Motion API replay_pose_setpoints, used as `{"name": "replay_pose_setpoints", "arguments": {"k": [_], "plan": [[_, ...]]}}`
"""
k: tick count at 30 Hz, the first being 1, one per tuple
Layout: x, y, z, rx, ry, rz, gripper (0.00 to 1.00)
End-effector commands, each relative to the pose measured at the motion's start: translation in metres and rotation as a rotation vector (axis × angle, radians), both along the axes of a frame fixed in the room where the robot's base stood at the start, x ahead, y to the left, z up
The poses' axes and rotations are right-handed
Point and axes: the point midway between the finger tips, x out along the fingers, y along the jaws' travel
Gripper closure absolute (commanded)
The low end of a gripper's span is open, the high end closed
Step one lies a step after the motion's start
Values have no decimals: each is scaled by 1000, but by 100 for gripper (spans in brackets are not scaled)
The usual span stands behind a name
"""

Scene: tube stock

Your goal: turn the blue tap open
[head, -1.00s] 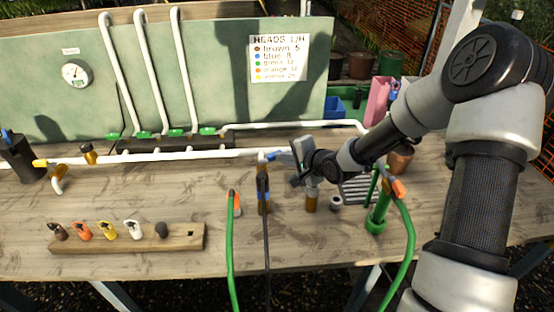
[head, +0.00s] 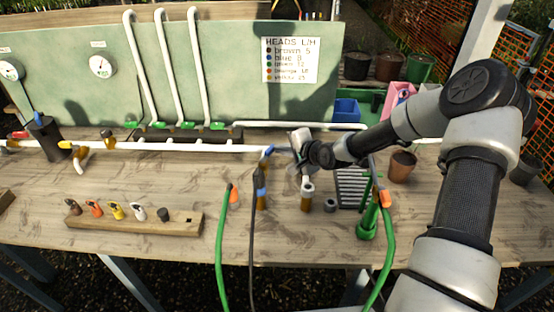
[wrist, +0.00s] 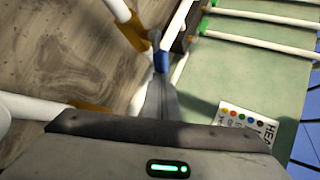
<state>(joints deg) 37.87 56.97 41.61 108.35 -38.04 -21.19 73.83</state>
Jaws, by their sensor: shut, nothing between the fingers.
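In the wrist view the blue tap (wrist: 161,62) shows just past my fingertips, beside a brass fitting (wrist: 133,30). My gripper (head: 284,149) is shut and empty, at the right of the tap in the head view. The closed fingers (wrist: 160,85) point at the blue part in the wrist view; I cannot tell whether they touch it. Most of the tap's lever is small or hidden, so its angle is unclear.
The white pipe (head: 190,147) runs along the bench with a yellow-handled tap (head: 72,145) at left. A wooden block (head: 135,222) holds several coloured heads. A green hose (head: 222,250) and a green stand (head: 368,222) are in front.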

Motion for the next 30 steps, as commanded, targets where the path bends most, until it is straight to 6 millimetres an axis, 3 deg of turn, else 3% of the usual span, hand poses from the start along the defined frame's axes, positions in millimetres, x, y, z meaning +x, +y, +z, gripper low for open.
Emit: {"name": "replay_pose_setpoints", "arguments": {"k": [12,30], "plan": [[21,5,-2,1,1,-14,100],[29,12,-1,0,0,-13,100]]}}
